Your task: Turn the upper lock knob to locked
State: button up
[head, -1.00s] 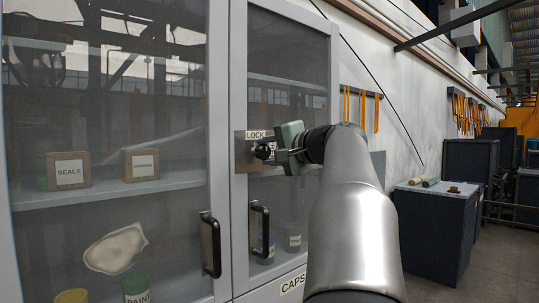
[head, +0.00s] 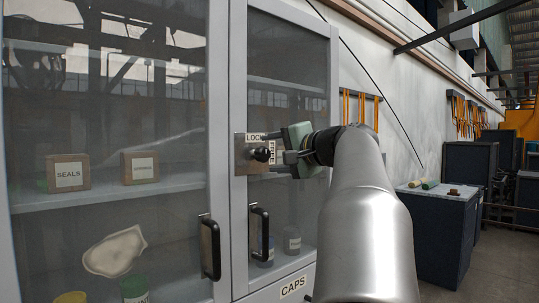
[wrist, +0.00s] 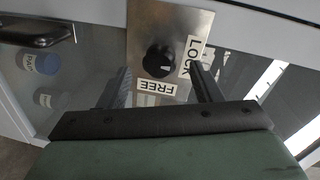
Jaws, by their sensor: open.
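The upper lock knob (head: 261,155) is a round black knob on a metal plate (head: 241,163) on the cabinet's door frame. In the wrist view the knob (wrist: 158,60) shows between my finger lines, with a small pale mark on its face toward the lower right. The LOCK label (wrist: 190,55) is to its right and the FREE label (wrist: 157,87) below it in that view. The mark seems to lie between the labels; its exact direction is hard to tell. My gripper (head: 280,157) is open and empty, facing the knob and standing off from it.
Two black door handles (head: 210,247) (head: 260,234) are below the plate. Glass cabinet doors hold boxes and jars. A dark bench (head: 436,235) stands to the right along the wall, and orange straps (head: 363,108) hang on the wall behind my arm.

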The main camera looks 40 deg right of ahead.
jog(key=s+r, duration=0.1)
jog(key=s, duration=1.4)
jog(key=shift+d+r, duration=0.3)
jog(key=shift+r, duration=0.1)
